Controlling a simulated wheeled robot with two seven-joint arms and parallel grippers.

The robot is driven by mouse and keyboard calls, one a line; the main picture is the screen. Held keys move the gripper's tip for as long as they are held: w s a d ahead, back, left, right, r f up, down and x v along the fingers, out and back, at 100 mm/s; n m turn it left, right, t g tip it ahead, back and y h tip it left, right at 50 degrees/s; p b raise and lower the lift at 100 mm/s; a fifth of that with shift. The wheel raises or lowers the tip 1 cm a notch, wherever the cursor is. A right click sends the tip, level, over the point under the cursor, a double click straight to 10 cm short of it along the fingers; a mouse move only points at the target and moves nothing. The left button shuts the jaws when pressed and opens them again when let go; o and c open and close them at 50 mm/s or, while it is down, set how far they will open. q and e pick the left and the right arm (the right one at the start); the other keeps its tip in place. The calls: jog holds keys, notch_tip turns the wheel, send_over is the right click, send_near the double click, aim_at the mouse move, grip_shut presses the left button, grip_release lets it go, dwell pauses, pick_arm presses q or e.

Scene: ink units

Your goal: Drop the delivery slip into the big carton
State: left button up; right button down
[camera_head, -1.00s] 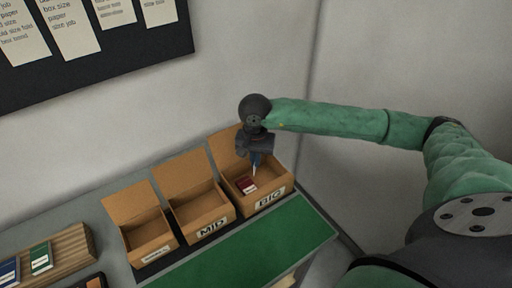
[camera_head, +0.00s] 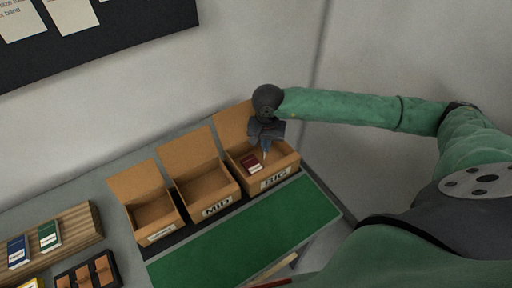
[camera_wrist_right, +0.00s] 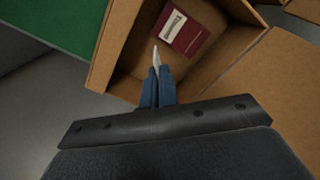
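The big carton (camera_head: 288,162), labelled BIG, stands open at the right end of a row of three cartons. A dark red booklet (camera_head: 250,164) lies inside it, seen also in the right wrist view (camera_wrist_right: 190,35). My right gripper (camera_head: 265,149) points down over the big carton's opening. In the right wrist view its blue fingers (camera_wrist_right: 157,73) are closed together on a thin white piece, the delivery slip (camera_wrist_right: 156,56). Most of the slip is hidden between the fingers. The slip's tip is near the booklet; I cannot tell its height above the carton floor. My left gripper is not in view.
The MID carton (camera_head: 213,203) and a smaller carton (camera_head: 154,227) stand to the left, lids up. A green mat (camera_head: 245,240) lies in front. A wooden rack (camera_head: 75,230) with blue and green booklets and a dark tray (camera_head: 62,270) are at the left.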

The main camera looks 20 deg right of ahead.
jog(key=c, duration=2.1)
grip_release()
jog(key=shift+c, duration=0.2)
jog(key=o, duration=0.5)
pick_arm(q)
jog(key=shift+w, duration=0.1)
pick_arm(e)
jog(key=shift+o, duration=0.2)
notch_tip(320, 180, up, 6)
jog(key=shift+w+r, duration=0.1)
jog(key=shift+r, duration=0.75)
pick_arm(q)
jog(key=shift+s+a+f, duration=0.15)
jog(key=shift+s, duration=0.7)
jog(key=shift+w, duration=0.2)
